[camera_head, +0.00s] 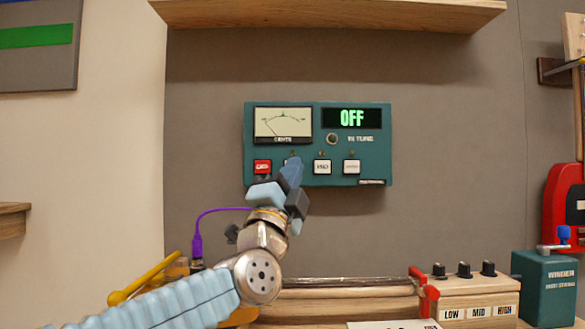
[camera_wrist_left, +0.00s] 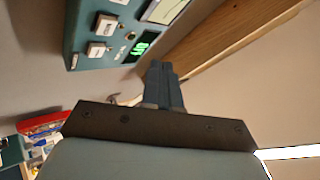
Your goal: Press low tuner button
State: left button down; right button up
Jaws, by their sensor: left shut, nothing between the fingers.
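The teal tuner (camera_head: 317,144) is mounted on the grey wall, with a needle meter (camera_head: 283,123) and a green display (camera_head: 352,118) reading OFF. Its lower row has a red button (camera_head: 262,166), a second button mostly hidden behind my gripper, then white buttons (camera_head: 322,166) and (camera_head: 352,166). My left gripper (camera_head: 292,163) is shut and empty, its tips in front of the hidden button. I cannot tell whether they touch it. In the left wrist view the shut fingers (camera_wrist_left: 160,72) are at centre, and the tuner (camera_wrist_left: 84,12) shows at upper left with two white buttons.
A wooden shelf (camera_head: 330,13) is above the tuner. Below are a box with LOW, MID and HIGH knobs (camera_head: 470,300), a teal winder box (camera_head: 543,289) and a purple cable (camera_head: 197,242). A red object (camera_head: 563,205) stands at right. The wall right of the tuner is clear.

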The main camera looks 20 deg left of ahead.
pick_arm(q)
jog(key=w+a+p, duration=0.2)
jog(key=w+p, duration=0.1)
jog(key=w, duration=0.5)
jog(key=shift+a, duration=0.2)
jog(key=shift+w, duration=0.1)
jog(key=shift+w, duration=0.1)
dwell(1.7)
jog(key=shift+w+a, duration=0.1)
jog(key=shift+w, duration=0.2)
jog(key=shift+w+a+p, duration=0.1)
jog(key=shift+w+p, duration=0.2)
jog(key=shift+w, duration=0.1)
dwell(0.6)
jog(key=shift+s, duration=0.1)
jog(key=shift+s+d+b, duration=0.2)
jog(key=shift+s+b, duration=0.4)
jog(key=shift+s, duration=0.1)
